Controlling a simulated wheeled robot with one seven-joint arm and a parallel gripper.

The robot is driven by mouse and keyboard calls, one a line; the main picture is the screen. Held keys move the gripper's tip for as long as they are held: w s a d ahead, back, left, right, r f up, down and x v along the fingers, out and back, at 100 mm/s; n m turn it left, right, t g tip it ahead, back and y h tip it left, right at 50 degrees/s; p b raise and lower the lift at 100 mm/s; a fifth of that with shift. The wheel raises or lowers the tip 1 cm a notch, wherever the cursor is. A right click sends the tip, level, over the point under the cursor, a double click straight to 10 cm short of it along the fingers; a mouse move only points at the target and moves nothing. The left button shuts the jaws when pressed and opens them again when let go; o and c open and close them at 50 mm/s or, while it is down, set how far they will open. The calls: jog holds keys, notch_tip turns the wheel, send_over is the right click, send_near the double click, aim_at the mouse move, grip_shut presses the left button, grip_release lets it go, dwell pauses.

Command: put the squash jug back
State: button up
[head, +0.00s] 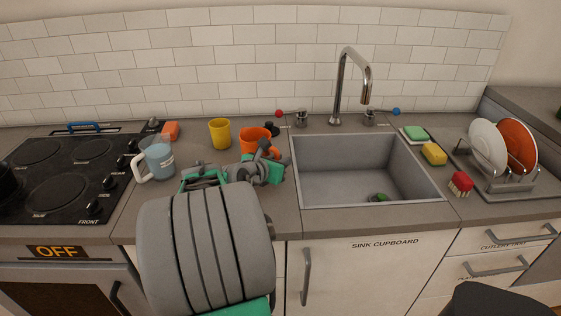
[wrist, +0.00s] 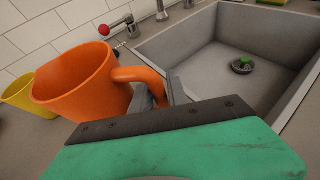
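A pale blue jug with a white handle (head: 158,160), which I take to be the squash jug, stands upright on the counter beside the hob. My gripper (head: 268,155) is well to its right, at an orange mug (head: 250,139). In the wrist view the orange mug (wrist: 78,85) looks tilted, and its handle reaches to my grey fingertips (wrist: 160,92). The green and dark gripper body hides the lower handle, so I cannot tell whether the fingers are closed on it. The jug does not show in the wrist view.
The sink (head: 345,175) is right of my gripper, with a tall tap (head: 340,90). The hob (head: 60,180) is at left, a dish rack (head: 510,180) at right.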

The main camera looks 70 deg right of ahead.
jog(key=o, duration=0.3)
jog(key=shift+a+r, duration=0.15)
jog(key=shift+r, duration=0.1)
jog(key=p+v, duration=0.1)
jog(key=v, duration=1)
jog(key=shift+a+r, duration=0.15)
jog(key=shift+a, duration=0.15)
